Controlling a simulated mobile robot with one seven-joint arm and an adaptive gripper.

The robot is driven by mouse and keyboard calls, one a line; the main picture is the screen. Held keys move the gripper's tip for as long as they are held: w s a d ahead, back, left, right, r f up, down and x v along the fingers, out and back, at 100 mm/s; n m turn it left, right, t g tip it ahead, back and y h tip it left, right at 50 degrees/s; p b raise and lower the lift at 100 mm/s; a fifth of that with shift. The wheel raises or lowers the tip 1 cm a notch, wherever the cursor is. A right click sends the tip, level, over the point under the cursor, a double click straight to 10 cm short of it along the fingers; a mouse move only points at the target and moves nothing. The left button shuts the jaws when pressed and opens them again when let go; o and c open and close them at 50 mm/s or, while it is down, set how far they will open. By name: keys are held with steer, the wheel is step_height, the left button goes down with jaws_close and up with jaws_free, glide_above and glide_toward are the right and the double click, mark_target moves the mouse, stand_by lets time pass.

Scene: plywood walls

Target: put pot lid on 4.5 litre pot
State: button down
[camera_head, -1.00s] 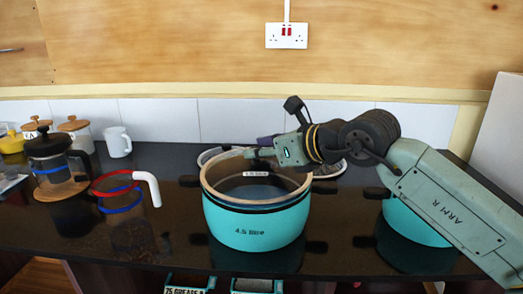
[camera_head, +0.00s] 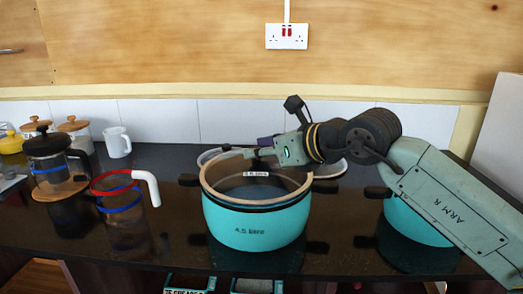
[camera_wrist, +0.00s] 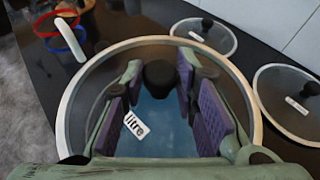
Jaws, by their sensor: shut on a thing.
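The turquoise 4.5 litre pot (camera_head: 250,232) stands upright on the dark counter, mid-picture in the head view. A glass pot lid with a cream rim (camera_head: 226,196) and a white litre label lies over its mouth. Whether the rim rests fully on the pot or is slightly above it, I cannot tell. My gripper (camera_head: 256,153) reaches in from the right above the lid. In the wrist view, my gripper's purple-padded fingers (camera_wrist: 158,92) are on both sides of the lid's black knob (camera_wrist: 160,76), shut on it. The pot's turquoise inside shows through the glass.
Two more glass lids, left (camera_wrist: 203,36) and right (camera_wrist: 290,100), lie behind the pot. A second turquoise pot (camera_head: 412,222) stands at right under my arm. A red-rimmed jug (camera_head: 124,205), French press (camera_head: 52,165) and white mug (camera_head: 117,143) stand at left.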

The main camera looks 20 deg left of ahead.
steer(key=shift+f+b, duration=0.45)
steer(key=shift+b, duration=0.15)
stand_by(0.3)
steer(key=c, duration=1.2)
jaws_free()
steer(key=shift+f, duration=0.1)
steer(key=shift+d, duration=0.1)
